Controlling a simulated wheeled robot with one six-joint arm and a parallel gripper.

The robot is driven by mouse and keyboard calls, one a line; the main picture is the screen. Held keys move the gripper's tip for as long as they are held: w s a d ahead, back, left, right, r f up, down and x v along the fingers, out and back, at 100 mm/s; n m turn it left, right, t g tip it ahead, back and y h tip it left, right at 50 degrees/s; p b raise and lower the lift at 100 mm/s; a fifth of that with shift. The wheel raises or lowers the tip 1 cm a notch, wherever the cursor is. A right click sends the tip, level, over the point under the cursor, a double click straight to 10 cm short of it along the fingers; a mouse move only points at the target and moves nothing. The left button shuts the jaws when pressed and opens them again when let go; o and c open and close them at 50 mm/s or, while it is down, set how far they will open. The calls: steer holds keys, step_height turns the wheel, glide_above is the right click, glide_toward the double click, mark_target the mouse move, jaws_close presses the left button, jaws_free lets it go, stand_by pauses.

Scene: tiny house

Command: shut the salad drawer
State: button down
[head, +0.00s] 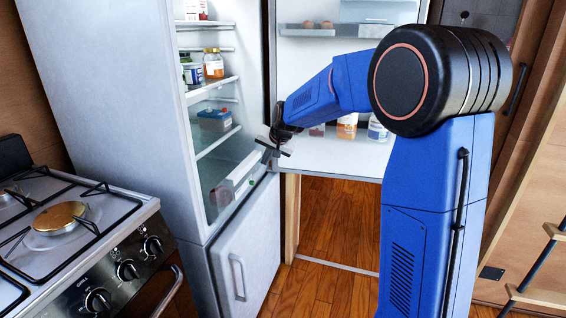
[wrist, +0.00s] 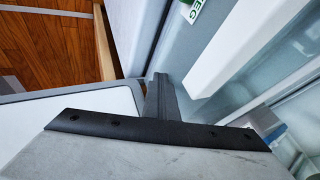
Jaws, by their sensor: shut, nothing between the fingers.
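The fridge (head: 120,90) stands with its upper door (head: 330,158) swung wide open to the right. The salad drawer (head: 246,184) is low in the open compartment, pale and translucent. A green label reading "EG" at its visible end shows on the drawer front (wrist: 178,45) in the wrist view. My gripper (head: 273,150) is at the fridge opening, just above and in front of the drawer. The fingers show shut and empty in the wrist view (wrist: 160,92), close to the drawer front; I cannot tell whether they touch it. How far out the drawer sits is unclear.
Shelves above hold jars (head: 213,63) and a blue tub (head: 214,119). Bottles (head: 347,126) stand in the open door's rack, behind my arm. The lower door (head: 250,245) is closed. A gas stove (head: 80,235) stands at the left. Wooden floor (head: 335,220) shows below the open door.

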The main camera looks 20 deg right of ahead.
steer(key=w+a, duration=0.2)
steer(key=a, duration=0.1)
steer(key=w+a, duration=0.5)
steer(key=a, duration=0.2)
steer(key=shift+w+a, duration=0.1)
steer(key=shift+w, duration=0.15)
steer(key=shift+w+a+r, duration=0.1)
steer(key=shift+w+a, duration=0.05)
steer(key=shift+a, duration=0.1)
